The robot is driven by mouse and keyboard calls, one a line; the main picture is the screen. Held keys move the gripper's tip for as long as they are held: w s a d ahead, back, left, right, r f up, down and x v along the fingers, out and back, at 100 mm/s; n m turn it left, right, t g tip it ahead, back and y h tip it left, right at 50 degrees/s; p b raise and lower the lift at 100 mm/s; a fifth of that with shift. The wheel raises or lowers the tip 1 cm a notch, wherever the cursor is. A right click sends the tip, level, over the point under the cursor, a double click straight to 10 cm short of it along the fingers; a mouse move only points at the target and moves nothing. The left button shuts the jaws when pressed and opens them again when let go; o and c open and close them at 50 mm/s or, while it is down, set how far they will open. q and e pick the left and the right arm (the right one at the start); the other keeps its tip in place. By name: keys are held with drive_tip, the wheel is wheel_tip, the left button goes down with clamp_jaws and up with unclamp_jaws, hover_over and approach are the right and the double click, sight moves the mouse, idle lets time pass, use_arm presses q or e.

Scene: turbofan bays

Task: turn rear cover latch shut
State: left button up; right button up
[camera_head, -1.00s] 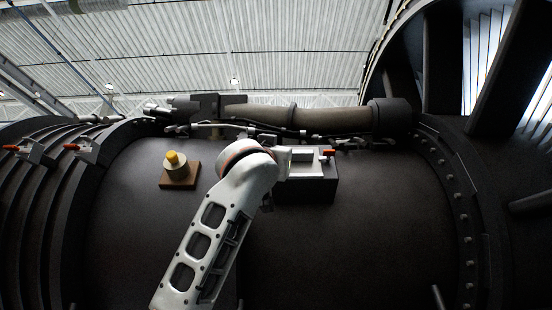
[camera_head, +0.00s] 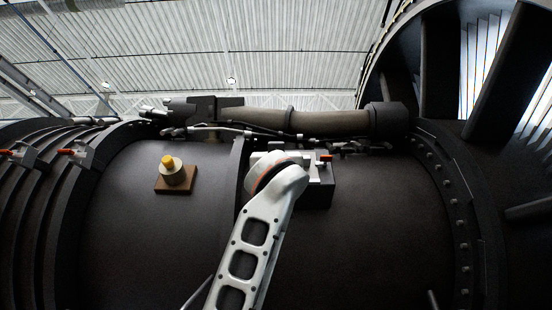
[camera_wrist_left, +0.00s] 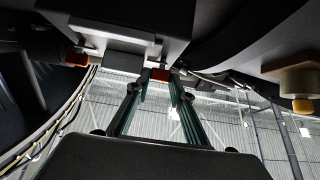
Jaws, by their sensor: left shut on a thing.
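A dark box (camera_head: 318,194) with a pale cover on top is mounted on the engine casing. An orange-tipped latch (camera_head: 326,158) shows at its right end and also in the left wrist view (camera_wrist_left: 76,59). A second orange-tipped latch (camera_wrist_left: 160,75) sits at the box's other end, between the fingertips of my left gripper (camera_wrist_left: 158,84), which is shut on it. In the head view my left arm hides that latch and the gripper. How far the held latch is turned cannot be told. My right gripper is not in view.
A yellow-topped round knob on a brown base (camera_head: 176,178) stands left of my arm. A thick pipe (camera_head: 320,121) and thin lines run behind the box. Two more orange-tipped latches (camera_head: 70,152) sit on the ribbed section at far left. The casing in front is clear.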

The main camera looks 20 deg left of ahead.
use_arm(q)
drive_tip(key=o, duration=1.1)
drive_tip(key=shift+s+r, duration=0.1)
